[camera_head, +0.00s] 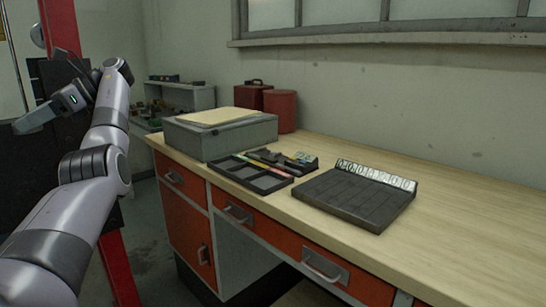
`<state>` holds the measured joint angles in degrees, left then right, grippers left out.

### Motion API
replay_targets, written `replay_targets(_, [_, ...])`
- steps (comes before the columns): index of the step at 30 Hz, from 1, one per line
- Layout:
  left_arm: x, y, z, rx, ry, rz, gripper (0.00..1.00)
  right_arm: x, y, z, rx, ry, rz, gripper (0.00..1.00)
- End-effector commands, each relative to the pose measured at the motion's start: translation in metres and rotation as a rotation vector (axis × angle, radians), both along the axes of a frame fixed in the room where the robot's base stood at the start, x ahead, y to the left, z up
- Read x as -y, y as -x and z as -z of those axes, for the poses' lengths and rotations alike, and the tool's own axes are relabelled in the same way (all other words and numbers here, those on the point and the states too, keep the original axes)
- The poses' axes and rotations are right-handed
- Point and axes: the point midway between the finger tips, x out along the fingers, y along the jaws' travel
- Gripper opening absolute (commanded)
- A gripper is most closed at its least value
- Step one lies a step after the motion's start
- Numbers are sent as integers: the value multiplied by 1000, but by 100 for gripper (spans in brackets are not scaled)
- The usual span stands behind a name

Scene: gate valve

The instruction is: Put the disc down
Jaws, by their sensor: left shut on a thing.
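My left arm comes in from the left edge and reaches up over the floor left of the workbench. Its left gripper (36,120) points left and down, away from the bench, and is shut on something. I cannot make out the disc clearly; the held thing is hidden or blends into the dark background at the gripper. The wooden workbench (455,225) has a bare top at the right and along the back. My right gripper is not in view.
On the bench are a dark slotted rack (352,200) with a white-marked strip, a black compartment tray (265,180), a grey box (215,137), a red canister (280,110) and a dark red case (252,95). A red post (60,25) stands behind my arm.

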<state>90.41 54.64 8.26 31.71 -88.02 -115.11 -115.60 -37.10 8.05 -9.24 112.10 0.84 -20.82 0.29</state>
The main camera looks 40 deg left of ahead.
Motion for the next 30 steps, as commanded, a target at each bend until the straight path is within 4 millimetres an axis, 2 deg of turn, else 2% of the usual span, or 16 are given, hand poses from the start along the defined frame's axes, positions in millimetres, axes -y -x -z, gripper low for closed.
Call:
replay_targets(7, [-3,-23,-17,-2,-6,133,11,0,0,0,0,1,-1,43])
replay_targets(14, [2,-70,-35,-4,-8,369,11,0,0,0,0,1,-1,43])
replay_targets(22, [30,-149,-37,-7,-9,746,11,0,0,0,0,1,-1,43])
replay_targets(30, [78,-225,-9,-7,-5,1136,11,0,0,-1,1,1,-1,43])
